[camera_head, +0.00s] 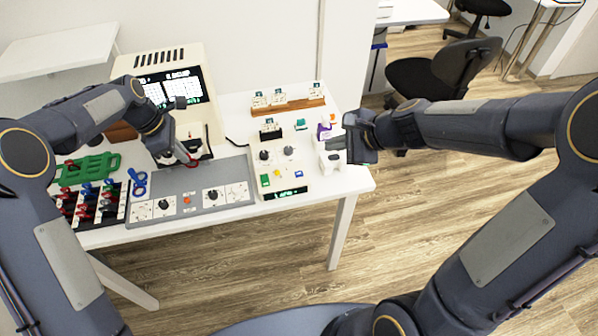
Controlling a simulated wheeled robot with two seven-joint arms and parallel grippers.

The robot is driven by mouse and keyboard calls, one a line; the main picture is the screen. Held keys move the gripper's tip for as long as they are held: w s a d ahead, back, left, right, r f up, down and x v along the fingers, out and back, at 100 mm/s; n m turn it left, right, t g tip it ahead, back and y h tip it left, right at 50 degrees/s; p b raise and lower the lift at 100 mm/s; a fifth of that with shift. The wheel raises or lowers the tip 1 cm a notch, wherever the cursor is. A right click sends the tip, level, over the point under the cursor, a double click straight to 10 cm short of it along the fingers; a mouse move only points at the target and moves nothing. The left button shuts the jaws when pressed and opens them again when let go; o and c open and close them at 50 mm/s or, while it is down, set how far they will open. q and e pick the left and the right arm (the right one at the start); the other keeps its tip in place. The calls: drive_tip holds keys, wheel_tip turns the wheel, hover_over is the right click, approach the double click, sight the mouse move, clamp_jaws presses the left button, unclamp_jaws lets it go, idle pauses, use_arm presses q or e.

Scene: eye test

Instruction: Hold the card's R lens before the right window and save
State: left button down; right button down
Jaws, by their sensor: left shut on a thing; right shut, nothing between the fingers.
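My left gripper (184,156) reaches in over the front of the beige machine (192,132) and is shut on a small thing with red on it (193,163). The gripper hides most of that thing, so I cannot tell its label. It is above the back edge of the grey panel (175,187). The machine's dark screen (181,86) shows white charts. My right gripper (338,143) is shut and empty near the table's right edge, over a small white device (330,163). I cannot make out the right window, and card print is too small to read.
A dark rack (64,225) of red, blue and white-topped pieces stands at the left, by a green holder (82,169). A beige control box (262,178) with knobs and coloured buttons is right of centre. Wooden card stands (288,107) are behind it.

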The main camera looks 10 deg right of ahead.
use_arm(q)
drive_tip(key=shift+s+r+p, duration=0.75)
drive_tip(key=shift+s+r, duration=1.15)
